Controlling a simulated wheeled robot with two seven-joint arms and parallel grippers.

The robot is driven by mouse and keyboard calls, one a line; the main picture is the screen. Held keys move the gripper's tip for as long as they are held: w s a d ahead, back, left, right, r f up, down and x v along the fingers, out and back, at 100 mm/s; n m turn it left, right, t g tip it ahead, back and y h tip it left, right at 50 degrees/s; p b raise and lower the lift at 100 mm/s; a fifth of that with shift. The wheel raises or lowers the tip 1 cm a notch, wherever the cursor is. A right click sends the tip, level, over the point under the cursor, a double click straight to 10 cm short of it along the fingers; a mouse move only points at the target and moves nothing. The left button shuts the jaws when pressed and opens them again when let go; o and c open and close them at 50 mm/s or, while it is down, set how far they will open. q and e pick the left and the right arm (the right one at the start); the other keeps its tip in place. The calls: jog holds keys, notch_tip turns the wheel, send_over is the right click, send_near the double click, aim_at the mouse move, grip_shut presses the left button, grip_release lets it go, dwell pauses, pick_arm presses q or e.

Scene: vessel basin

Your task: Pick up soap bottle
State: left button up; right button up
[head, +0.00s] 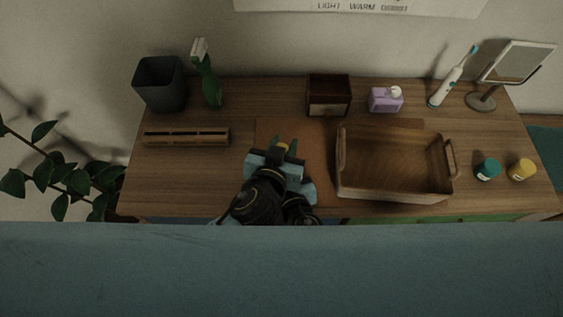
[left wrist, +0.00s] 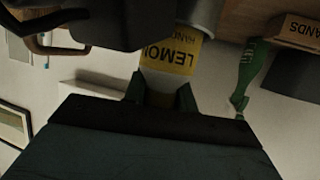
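My left gripper (head: 284,146) is above the desk, left of the wicker basket. Its fingers (left wrist: 163,92) close from both sides on a soap bottle with a yellow label (left wrist: 168,55) reading "LEMON" and "HAND". The label is upside down in the left wrist view. In the head view only a small yellow part of the bottle shows between the fingers; my gripper and arm hide the rest. I cannot tell whether its base touches the desk. A second, purple pump bottle (head: 385,101) stands at the back of the desk. My right gripper is not in view.
The basket (head: 395,191) stands close to the right. A wooden box (head: 328,96) is behind my gripper; a long tray (head: 186,137), green spray bottle (head: 209,85) and dark bin (head: 160,84) are left. Toothbrush (head: 449,83), mirror (head: 512,62) and two small jars (head: 488,170) are right.

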pick_arm(q)
grip_shut()
notch_tip(320, 180, up, 10)
dwell(0.5)
dwell(0.3)
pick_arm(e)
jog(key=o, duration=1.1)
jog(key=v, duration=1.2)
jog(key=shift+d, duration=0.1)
